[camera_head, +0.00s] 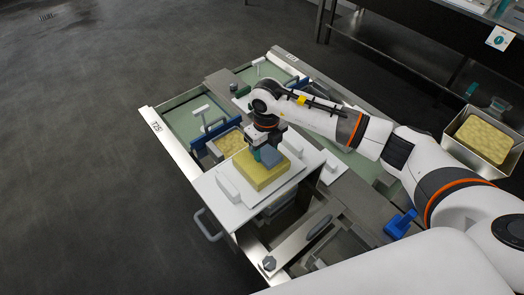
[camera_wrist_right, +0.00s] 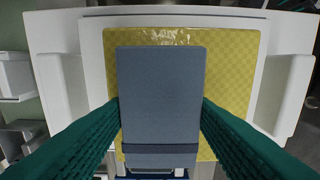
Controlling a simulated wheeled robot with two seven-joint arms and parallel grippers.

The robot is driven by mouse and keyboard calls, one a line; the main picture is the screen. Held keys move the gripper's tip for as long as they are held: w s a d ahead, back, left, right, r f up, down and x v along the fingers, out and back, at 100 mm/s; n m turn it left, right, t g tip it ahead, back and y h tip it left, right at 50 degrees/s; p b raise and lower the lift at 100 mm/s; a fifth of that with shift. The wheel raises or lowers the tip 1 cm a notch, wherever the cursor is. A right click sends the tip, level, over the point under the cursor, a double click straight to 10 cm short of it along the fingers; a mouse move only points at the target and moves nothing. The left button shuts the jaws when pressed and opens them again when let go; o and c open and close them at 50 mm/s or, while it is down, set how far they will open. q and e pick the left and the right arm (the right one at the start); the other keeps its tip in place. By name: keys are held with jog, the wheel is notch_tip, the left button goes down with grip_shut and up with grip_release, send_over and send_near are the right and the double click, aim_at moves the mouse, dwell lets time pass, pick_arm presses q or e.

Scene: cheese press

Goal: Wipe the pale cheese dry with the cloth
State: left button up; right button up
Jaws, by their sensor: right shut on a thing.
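The pale yellow cheese (camera_head: 262,178) is a square block with a woven-pattern top, lying on a white board (camera_head: 222,205) in the head view. It fills the middle of the right wrist view (camera_wrist_right: 233,70), with a shiny, wet-looking patch along its far edge. My right gripper (camera_head: 264,158) is over the cheese, its teal fingers shut on the grey-blue cloth (camera_wrist_right: 160,88). The cloth is a flat pad over the cheese's middle; it also shows in the head view (camera_head: 271,157). Whether it touches the top is hard to tell. My left gripper is not in view.
White handles (camera_wrist_right: 286,95) flank the cheese on the board. A tub with yellow contents (camera_head: 229,143) stands behind it on the left. A metal tray (camera_head: 491,158) with another yellow block is at the right. A blue object (camera_head: 400,223) lies on the bench front. Floor at left is clear.

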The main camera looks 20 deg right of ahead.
aim_at(256, 162)
jog(key=shift+s+a, duration=0.3)
jog(key=shift+a, duration=0.55)
jog(key=shift+s+a, duration=0.3)
jog(key=shift+a, duration=0.55)
jog(key=shift+w+d+b, duration=0.25)
jog(key=shift+w+d, duration=0.05)
jog(key=shift+d, duration=0.55)
jog(key=shift+w+d+b, duration=0.25)
jog(key=shift+w+d, duration=0.05)
jog(key=shift+d, duration=0.55)
jog(key=shift+r+p, duration=1.6)
jog(key=shift+r, duration=0.85)
